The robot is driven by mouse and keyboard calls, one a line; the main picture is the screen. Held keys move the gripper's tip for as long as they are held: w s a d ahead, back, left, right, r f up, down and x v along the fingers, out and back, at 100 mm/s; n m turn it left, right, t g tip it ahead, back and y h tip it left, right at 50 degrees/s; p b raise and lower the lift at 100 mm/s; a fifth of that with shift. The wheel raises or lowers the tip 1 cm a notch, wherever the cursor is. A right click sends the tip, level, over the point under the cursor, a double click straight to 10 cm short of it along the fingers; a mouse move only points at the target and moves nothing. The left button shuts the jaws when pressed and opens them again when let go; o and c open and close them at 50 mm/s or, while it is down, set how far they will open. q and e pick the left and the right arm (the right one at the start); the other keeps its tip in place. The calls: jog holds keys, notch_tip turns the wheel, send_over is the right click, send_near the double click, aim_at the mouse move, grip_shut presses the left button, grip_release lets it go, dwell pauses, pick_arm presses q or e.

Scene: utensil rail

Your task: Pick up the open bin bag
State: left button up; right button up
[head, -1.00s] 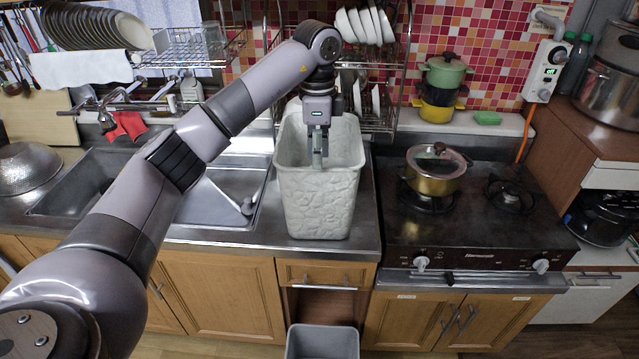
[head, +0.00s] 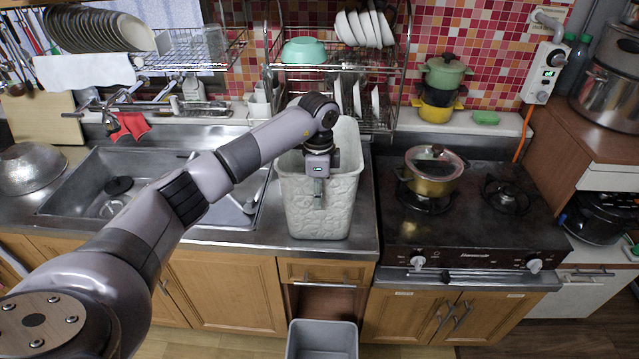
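The open bin bag (head: 345,205) is a tall, pale, wrinkled open-topped shape standing upright on the steel counter between the sink and the stove. My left gripper (head: 318,200) is at its near rim, pointing down, with its fingers in front of the upper front wall. The fingers are small and seen edge-on, so I cannot tell whether they are open or shut on the rim. My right gripper is not in view.
A grey bin (head: 322,340) stands on the floor below the counter. The stove (head: 465,225) with a lidded gold pot (head: 433,178) is to the right. The sink (head: 85,185) is to the left, and a wire dish rack (head: 335,58) is behind.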

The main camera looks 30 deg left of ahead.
pick_arm(q)
grip_shut()
jog(key=shift+r, duration=0.1)
dwell(0.6)
